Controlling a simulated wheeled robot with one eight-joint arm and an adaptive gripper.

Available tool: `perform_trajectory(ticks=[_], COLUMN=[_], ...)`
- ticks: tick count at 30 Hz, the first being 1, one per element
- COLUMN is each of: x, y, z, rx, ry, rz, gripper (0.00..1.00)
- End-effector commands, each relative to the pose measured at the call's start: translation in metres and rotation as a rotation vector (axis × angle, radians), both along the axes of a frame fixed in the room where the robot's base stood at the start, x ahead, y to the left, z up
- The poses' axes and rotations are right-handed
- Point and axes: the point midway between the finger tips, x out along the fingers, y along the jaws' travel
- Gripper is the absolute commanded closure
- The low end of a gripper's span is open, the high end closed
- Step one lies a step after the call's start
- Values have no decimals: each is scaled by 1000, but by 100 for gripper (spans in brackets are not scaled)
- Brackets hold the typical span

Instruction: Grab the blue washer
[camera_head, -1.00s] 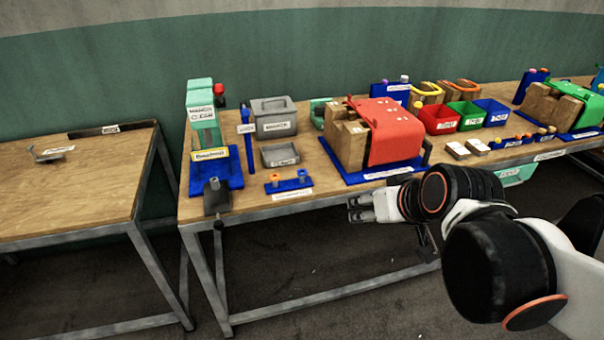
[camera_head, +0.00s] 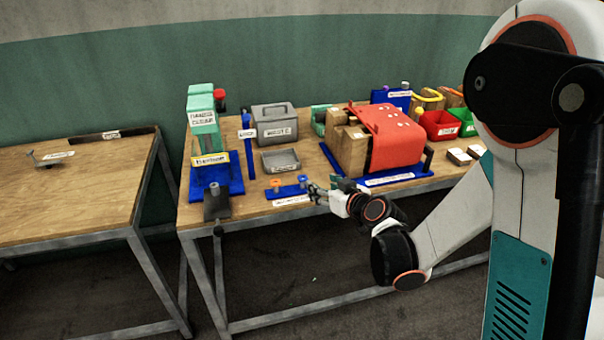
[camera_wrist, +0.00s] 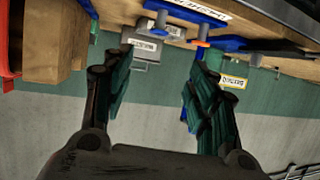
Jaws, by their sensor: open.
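A small blue stand (camera_head: 287,191) with a white label lies near the front edge of the workbench. An orange piece (camera_head: 275,183) sits on its left post. A small grey-blue piece (camera_head: 303,180), perhaps the blue washer, tops its right post; its exact shape is too small to tell. My gripper (camera_head: 317,191) is open and empty, just right of the stand at the bench's front edge. In the wrist view the stand (camera_wrist: 225,44) lies beyond the open fingers (camera_wrist: 156,78), with the orange piece (camera_wrist: 203,43) and the grey-blue piece (camera_wrist: 161,19) apart from them.
A grey tray (camera_head: 281,160) and a grey waste box (camera_head: 273,123) are behind the stand. A teal press on a blue base (camera_head: 232,172) stands left. Bare wood lies between.

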Motion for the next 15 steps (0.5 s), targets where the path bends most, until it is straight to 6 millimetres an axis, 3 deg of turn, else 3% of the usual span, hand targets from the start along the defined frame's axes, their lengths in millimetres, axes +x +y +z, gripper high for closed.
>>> perform_trajectory(ticks=[3, 10, 15], x=[9, 17, 40], y=[2, 5, 15], z=[-17, -30, -39], rx=[5, 7, 8], ry=[-33, -59, -60], rz=[1, 2, 2], gripper=[47, 47, 47])
